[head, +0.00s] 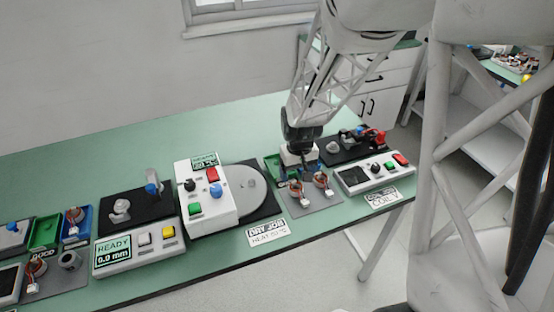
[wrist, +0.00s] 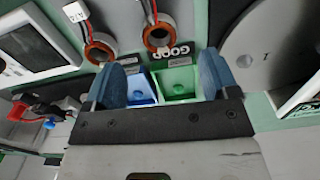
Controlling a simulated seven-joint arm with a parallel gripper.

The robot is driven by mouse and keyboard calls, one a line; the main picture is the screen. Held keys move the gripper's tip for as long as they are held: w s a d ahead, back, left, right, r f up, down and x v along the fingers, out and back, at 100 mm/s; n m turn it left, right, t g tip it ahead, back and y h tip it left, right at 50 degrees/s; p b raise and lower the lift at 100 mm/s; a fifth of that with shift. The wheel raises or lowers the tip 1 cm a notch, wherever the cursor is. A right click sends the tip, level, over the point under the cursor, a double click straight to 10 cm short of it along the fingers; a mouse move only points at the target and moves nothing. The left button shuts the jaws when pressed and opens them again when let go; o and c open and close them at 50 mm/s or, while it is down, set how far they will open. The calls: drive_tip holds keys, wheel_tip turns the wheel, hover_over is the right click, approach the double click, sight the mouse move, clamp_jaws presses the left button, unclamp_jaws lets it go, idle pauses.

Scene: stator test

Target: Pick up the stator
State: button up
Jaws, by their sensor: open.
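Two stators with copper windings and red, black and white wires stand on a grey mat (head: 312,201) at the table's right part. The left stator (head: 296,190) and right stator (head: 321,179) both show in the wrist view, one near the top middle (wrist: 157,37) and one further left (wrist: 101,48). My gripper (head: 305,168) is above the area just behind them. In the wrist view its blue fingers (wrist: 165,65) are apart with nothing held, above a green bin (wrist: 178,82) and a blue bin (wrist: 140,88). Both stators are beyond the fingertips.
A white-boxed tester with a round grey plate (head: 240,188) stands left of the mat. A white control panel (head: 372,173) is to the right, with a black fixture (head: 350,146) behind it. More stators (head: 75,215) and bins are at the far left. The table's back is clear.

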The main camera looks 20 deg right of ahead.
sight(296, 186)
idle(0.3)
drive_tip(key=shift+f, duration=1.3)
drive_tip(key=shift+f, duration=0.15)
drive_tip(key=shift+w+d+f, duration=0.1)
drive_tip(key=shift+f, duration=1.15)
drive_tip(key=shift+w+f, duration=0.1)
drive_tip(key=shift+f, duration=1.1)
drive_tip(key=c, duration=1.1)
drive_tip(key=shift+c, duration=0.2)
drive_tip(key=shift+r, duration=0.2)
